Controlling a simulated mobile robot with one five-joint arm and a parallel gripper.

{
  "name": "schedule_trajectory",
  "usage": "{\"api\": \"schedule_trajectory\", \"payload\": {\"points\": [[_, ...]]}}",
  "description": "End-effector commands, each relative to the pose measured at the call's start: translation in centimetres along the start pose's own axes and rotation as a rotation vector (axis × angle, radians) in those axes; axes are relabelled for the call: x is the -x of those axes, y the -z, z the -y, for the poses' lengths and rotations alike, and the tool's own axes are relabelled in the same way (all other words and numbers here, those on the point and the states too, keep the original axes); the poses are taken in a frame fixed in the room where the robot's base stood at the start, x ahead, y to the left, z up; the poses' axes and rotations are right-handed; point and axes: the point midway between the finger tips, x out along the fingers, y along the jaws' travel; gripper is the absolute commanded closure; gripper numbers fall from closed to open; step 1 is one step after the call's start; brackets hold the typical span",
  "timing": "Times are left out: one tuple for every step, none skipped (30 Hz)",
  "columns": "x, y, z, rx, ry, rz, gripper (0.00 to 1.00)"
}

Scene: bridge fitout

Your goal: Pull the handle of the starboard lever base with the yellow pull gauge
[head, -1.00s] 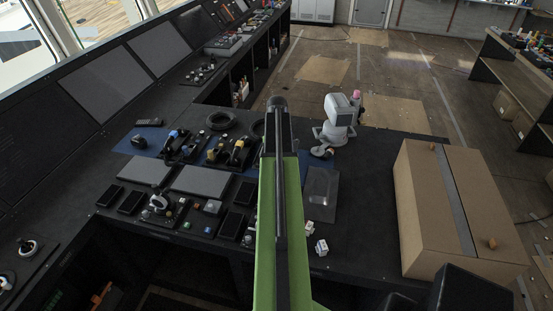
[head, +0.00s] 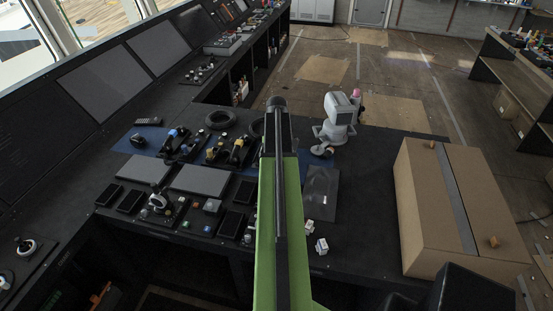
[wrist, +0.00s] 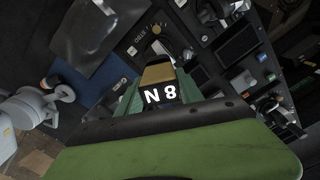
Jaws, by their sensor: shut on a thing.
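The yellow pull gauge (wrist: 158,72) is in my gripper (wrist: 160,95) in the wrist view. Its dark display faces the camera and shows "N" and "8" in white. Teal finger parts flank the gauge. In the head view my green arm hides the gripper and the gauge. A lever base with yellow-topped handles (head: 237,146) stands left of the arm, and one with blue-topped handles (head: 174,139) farther left.
A large cardboard box (head: 420,210) stands at the right of the console. A white device on a stand (head: 338,118) is right of my arm, near a dark tray (head: 321,188). Flat grey panels (head: 200,180), a joystick (head: 158,202) and a black ring (head: 220,119) lie left.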

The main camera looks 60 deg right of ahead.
Motion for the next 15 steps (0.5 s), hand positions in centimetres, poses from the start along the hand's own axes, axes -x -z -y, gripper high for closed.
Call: {"api": "schedule_trajectory", "payload": {"points": [[-0.3,0.0,0.0,0.000,0.000,0.000,1.00],[-0.4,0.0,0.0,0.000,0.000,0.000,1.00],[-0.5,0.0,0.0,0.000,0.000,0.000,1.00],[-0.6,0.0,0.0,0.000,0.000,0.000,1.00],[-0.7,0.0,0.0,0.000,0.000,0.000,1.00],[-0.8,0.0,0.0,0.001,0.000,0.000,1.00],[-0.9,0.0,0.0,0.001,0.000,0.000,1.00],[-1.0,0.0,0.0,0.001,0.000,0.000,1.00],[-1.1,0.0,0.0,0.001,0.000,0.000,1.00],[-1.2,0.0,0.0,0.001,0.000,0.000,1.00],[-1.3,0.0,0.1,0.001,0.000,0.000,1.00],[-1.4,0.0,0.1,0.001,0.000,0.000,1.00],[-1.5,0.1,0.1,0.001,0.000,0.000,1.00],[-1.6,0.1,0.1,0.001,0.000,0.000,1.00],[-1.7,0.1,0.1,0.001,0.000,0.000,1.00]]}}
